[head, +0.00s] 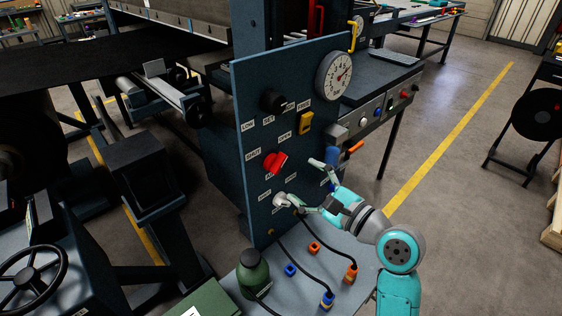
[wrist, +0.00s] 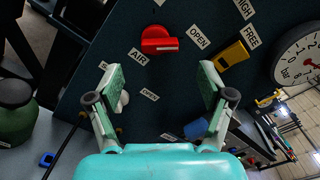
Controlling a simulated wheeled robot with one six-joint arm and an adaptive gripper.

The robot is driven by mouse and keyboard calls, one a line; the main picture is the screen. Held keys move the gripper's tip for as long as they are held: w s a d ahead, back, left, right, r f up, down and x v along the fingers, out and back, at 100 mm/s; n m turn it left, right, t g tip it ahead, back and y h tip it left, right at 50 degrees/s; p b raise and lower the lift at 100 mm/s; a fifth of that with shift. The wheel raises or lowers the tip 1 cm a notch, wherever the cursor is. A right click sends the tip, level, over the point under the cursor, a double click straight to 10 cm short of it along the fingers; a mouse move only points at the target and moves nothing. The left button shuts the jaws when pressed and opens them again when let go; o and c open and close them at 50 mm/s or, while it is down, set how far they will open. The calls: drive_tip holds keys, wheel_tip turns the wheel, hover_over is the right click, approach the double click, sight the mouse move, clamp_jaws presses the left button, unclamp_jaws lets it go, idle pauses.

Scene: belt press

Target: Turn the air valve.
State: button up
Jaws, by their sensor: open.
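The air valve is a red knob (head: 275,163) on the upright dark blue panel (head: 250,110), with SHUT, OPEN and AIR labels around it. In the wrist view the red knob (wrist: 159,41) is above centre, its white mark pointing right, toward the OPEN label (wrist: 198,37). My gripper (head: 298,182) is open and empty in front of the panel, to the lower right of the knob. In the wrist view its fingers (wrist: 159,80) are spread wide, with the knob beyond and above the gap. No contact with the knob shows.
A pale knob (head: 281,201) is close to one finger. A yellow switch (head: 306,122), black knob (head: 272,101) and round gauge (head: 335,76) are also on the panel. Below, a grey table (head: 315,285) holds a green bottle (head: 253,272) and cables with coloured plugs.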

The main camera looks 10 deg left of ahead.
sight(281, 165)
drive_tip(key=x, duration=0.8)
drive_tip(key=shift+w+a, duration=0.15)
drive_tip(key=c, duration=1.1)
